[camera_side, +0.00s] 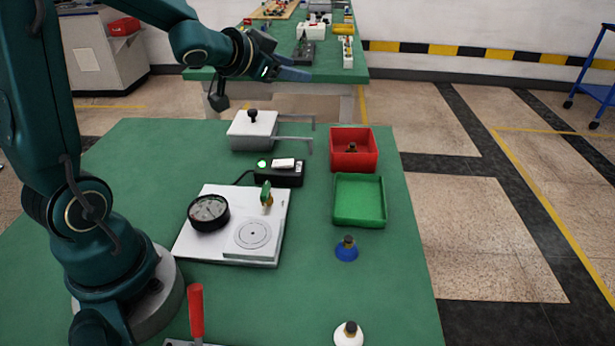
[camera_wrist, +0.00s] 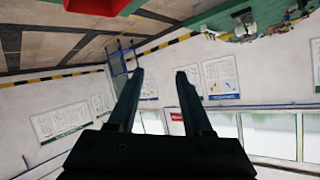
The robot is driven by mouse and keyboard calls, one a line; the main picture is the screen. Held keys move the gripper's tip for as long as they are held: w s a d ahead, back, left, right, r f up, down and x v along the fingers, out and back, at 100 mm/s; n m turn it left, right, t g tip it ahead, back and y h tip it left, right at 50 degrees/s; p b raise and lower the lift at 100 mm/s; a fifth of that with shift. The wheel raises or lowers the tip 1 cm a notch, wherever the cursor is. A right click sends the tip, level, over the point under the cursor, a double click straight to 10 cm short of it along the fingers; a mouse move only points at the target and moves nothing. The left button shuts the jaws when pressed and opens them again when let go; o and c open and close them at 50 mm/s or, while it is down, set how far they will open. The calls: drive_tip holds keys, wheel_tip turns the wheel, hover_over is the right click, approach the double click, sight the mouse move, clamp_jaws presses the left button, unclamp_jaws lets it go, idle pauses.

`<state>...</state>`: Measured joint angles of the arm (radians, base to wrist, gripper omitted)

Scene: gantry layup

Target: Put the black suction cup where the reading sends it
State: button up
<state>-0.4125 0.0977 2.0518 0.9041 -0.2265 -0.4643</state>
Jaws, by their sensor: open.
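My gripper (camera_side: 290,73) is up at the back, over the gap before the far table, away from the cups. In the wrist view my gripper (camera_wrist: 160,75) has its two fingers apart with nothing between them. A small dark piece with a brownish top (camera_side: 352,148) sits inside the red bin (camera_side: 366,163); it may be the black suction cup, but its colour is hard to tell. A black-rimmed round gauge (camera_side: 208,212) stands on a white plate (camera_side: 192,243); its reading is too small to make out. An empty green tray (camera_side: 359,222) is in front of the red bin.
A blue cup (camera_side: 347,251) and a white cup (camera_side: 348,336) stand along the right side. A raised green-yellow lever (camera_side: 266,195), black box with green light (camera_side: 265,179), lidded grey box (camera_side: 251,132) and red handle (camera_side: 196,312) stand on the table. The front-middle is clear.

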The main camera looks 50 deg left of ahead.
drive_tip(key=s+d+f+g+h, duration=0.1)
drive_tip(key=s+d+g, duration=0.1)
drive_tip(key=s+d, duration=0.2)
drive_tip(key=s+d+f+n+g+h, duration=0.1)
drive_tip(key=s+d, duration=0.4)
drive_tip(key=s, duration=0.6)
drive_tip(key=s+d+f+g, duration=0.2)
drive_tip(key=s+d+g, duration=0.2)
drive_tip(key=s, duration=0.4)
drive_tip(key=shift+d+h, duration=0.4)
drive_tip(key=shift+d, duration=0.15)
